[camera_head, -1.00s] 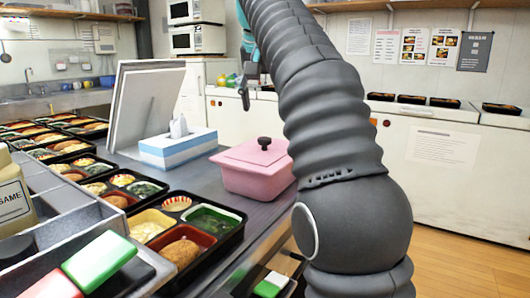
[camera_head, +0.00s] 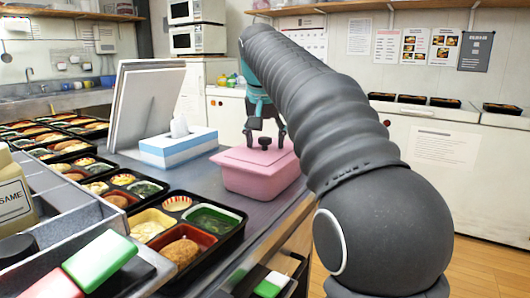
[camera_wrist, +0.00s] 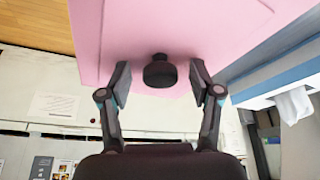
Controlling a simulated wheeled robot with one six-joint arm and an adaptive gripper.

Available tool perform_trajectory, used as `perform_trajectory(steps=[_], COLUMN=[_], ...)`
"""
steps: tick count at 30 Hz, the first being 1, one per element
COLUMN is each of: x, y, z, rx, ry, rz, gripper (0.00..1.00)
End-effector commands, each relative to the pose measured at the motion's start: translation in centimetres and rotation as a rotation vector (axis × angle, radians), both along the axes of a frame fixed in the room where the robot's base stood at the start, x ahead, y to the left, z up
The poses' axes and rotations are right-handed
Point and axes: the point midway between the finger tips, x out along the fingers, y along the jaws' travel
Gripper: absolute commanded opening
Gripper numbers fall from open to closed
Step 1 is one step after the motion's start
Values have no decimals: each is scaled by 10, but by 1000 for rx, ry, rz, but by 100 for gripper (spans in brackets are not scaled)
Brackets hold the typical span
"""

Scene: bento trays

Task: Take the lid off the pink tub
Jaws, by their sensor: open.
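The pink tub (camera_head: 258,183) stands on the grey counter with its pink lid (camera_head: 240,157) on. A dark round knob (camera_head: 265,142) sits in the middle of the lid. My gripper (camera_head: 265,136) is over the tub, pointing down, with its fingers open on either side of the knob. In the wrist view the knob (camera_wrist: 160,72) lies between the two open fingertips (camera_wrist: 159,78), apart from both. The pink lid (camera_wrist: 190,30) fills the top of that view.
A blue and white tissue box (camera_head: 180,149) stands left of the tub, with white upright boards (camera_head: 145,105) behind it. Bento trays (camera_head: 205,235) with food line the counter at the left and front. The counter's right edge is close to the tub.

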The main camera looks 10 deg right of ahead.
Motion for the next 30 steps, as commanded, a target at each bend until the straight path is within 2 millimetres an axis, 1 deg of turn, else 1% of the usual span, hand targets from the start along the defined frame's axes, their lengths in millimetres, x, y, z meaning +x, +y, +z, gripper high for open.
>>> perform_trajectory(steps=[3,8,9,11,12,14,15,16,17,26,30], x=[2,2,2,2,2,2,2,2,2,2,2], y=[-1,-1,-1,-1,-1,0,0,0,0,-1,-1], z=[-4,-4,-4,-4,-4,-4,-4,-5,-5,-5,-1], rx=[0,1,0,0,0,-1,0,0,0,-1,0], ry=[-1,-1,-1,-1,-1,-1,0,0,0,1,1], rz=[0,0,0,0,0,1,1,1,1,1,1], gripper=[64,64,61,46,36,21,11,4,0,0,0])
